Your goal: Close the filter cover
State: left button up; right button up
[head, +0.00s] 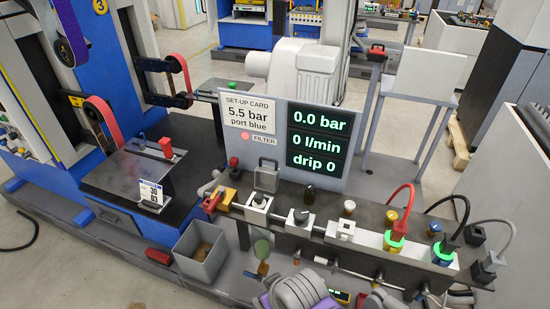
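A grey rectangular cover with a handle-like frame (266,178) stands raised at the back of the bench rail, just below the display panel. I take it for the filter cover; it looks upright, but its hinge is too small to make out. A white block with a dark round top (258,201) sits right in front of it. The FILTER lamp (245,135) on the panel is red. Rounded grey parts at the bottom edge look like my own arms. I cannot make out fingertips of either gripper, and nothing visible touches the cover.
The display panel (318,140) stands behind the rail and reads 0.0 bar, 0 l/min, drip 0. A dark knob block (301,218), hoses and green-ringed ports (395,243) line the rail to the right. An open grey bin (201,250) and a dark plate (130,178) lie left.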

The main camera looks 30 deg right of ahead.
aim_at(266, 178)
jog(key=z, duration=1.15)
